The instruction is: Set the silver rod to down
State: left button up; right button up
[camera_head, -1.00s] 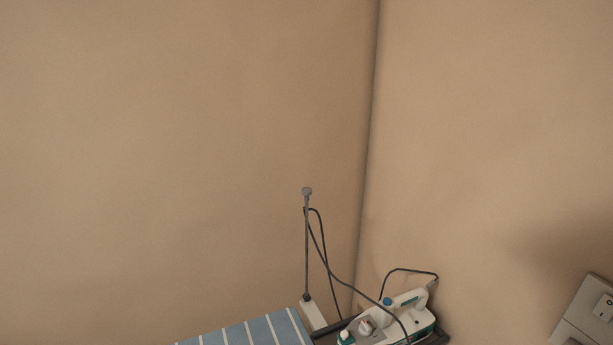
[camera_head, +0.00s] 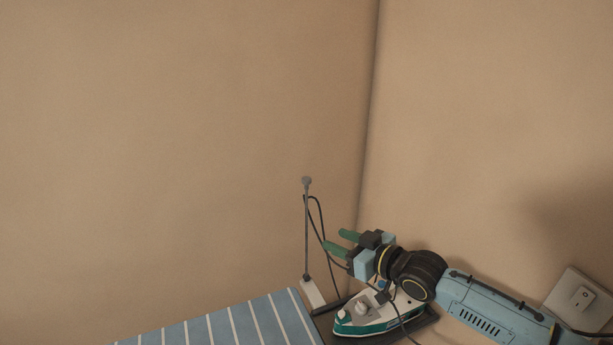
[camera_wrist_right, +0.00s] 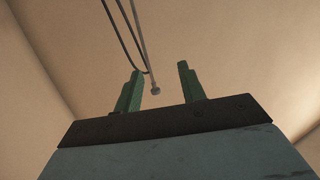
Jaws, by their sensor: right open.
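The silver rod (camera_head: 306,230) stands upright at the back of the ironing board, with a small knob at its top and a white block at its foot. A dark cord hangs beside it. My right gripper (camera_head: 336,243) is to the right of the rod, above the iron, with its green fingers pointing left toward the rod. It is open and empty. In the right wrist view the rod (camera_wrist_right: 138,45) comes down from the top, and its knob appears between the two open fingers (camera_wrist_right: 160,88). I cannot tell the depth gap, and contact is not visible. My left gripper is not in view.
A white and teal iron (camera_head: 365,316) sits on a dark rest under my right arm. The blue striped ironing board (camera_head: 225,325) is at the bottom. A wall switch (camera_head: 580,298) is at the right. Beige walls meet in a corner behind; the space left of the rod is clear.

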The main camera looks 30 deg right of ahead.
jog(key=t+y, duration=0.1)
jog(key=t, duration=0.1)
send_near(310, 181)
jog(key=s, duration=0.2)
jog(key=x, duration=0.4)
jog(key=p+x, duration=0.1)
jog(key=x, duration=0.8)
jog(key=shift+w+d, duration=0.15)
jog(key=shift+d, duration=0.1)
grip_shut()
